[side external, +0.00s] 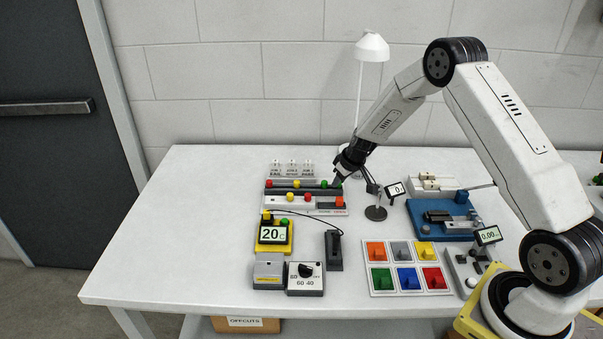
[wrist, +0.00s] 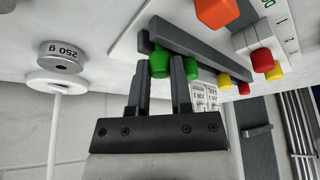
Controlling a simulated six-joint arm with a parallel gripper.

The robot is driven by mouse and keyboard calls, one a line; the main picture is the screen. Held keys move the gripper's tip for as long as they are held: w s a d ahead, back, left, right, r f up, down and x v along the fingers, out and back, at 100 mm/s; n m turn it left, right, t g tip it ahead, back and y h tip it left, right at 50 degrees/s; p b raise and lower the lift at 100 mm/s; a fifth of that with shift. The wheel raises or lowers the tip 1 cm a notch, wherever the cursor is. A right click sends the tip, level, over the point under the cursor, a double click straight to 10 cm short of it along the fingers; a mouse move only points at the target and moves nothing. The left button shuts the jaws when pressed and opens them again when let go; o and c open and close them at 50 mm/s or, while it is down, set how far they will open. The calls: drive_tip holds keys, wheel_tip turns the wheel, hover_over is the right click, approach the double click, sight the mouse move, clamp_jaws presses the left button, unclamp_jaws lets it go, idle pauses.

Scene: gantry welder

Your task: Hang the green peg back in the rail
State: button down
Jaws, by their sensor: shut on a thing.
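The dark grey rail (side external: 309,189) lies toward the back of the white table, with a red peg (side external: 269,183), a yellow peg (side external: 296,184) and a green peg (side external: 323,183) along it. My gripper (side external: 340,179) is at the rail's right end, pointing down. In the wrist view its fingers (wrist: 161,78) are shut on a green peg (wrist: 160,62), close against the rail (wrist: 195,45). A second green peg (wrist: 192,68) sits just beside the right finger. I cannot tell whether the held peg is seated in the rail or only touching it.
A front panel holds a yellow button (side external: 290,197), a red button (side external: 308,197) and an orange block (side external: 338,203). Small white labelled tags (side external: 292,168) stand behind the rail. A lamp (side external: 371,48) rises close to my gripper. The table's left side is clear.

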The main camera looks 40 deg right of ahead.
drive_tip(key=shift+f, duration=0.2)
idle(0.5)
drive_tip(key=shift+c, duration=2.2)
unclamp_jaws()
drive_tip(key=shift+r, duration=0.15)
drive_tip(key=v, duration=0.7)
drive_tip(key=shift+s+r, duration=0.2)
drive_tip(key=shift+r, duration=0.05)
drive_tip(key=shift+a, duration=0.1)
